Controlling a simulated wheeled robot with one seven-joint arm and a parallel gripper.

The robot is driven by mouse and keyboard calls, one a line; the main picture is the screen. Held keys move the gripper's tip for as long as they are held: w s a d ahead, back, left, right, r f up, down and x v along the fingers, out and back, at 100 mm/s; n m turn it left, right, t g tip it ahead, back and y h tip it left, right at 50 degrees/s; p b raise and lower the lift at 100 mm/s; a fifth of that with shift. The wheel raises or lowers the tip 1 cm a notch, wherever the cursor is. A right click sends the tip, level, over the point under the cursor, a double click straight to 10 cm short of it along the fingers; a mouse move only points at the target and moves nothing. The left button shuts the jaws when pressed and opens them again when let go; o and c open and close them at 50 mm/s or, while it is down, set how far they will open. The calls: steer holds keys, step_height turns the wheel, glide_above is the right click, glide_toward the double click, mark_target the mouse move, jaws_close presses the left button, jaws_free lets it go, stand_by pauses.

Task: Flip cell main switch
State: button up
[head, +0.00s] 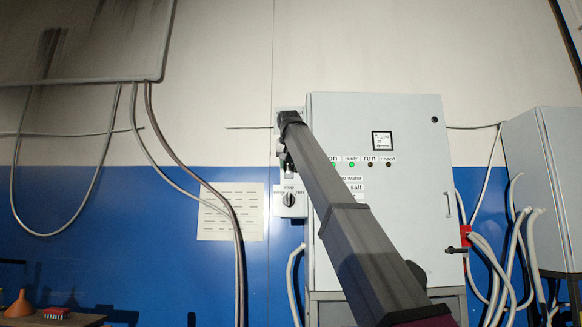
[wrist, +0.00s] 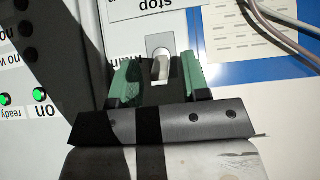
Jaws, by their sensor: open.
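The main switch is a pale toggle lever on a small grey plate (wrist: 159,43) in the wrist view, beside a label partly reading "main". My gripper (wrist: 160,74) is open, with its green fingers on either side of the lever. I cannot tell whether they touch it. In the head view my gripper (head: 287,160) is at the left edge of the grey cabinet (head: 400,230), in front of the switch panel. My arm and gripper hide the switch there.
A small box with a black stop/run knob (head: 289,200) sits just below my gripper. Green lamps (head: 350,164) glow on the cabinet front. A paper sheet (head: 230,211) and loose cables (head: 237,240) are on the wall to the left.

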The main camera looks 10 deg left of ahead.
jaws_close()
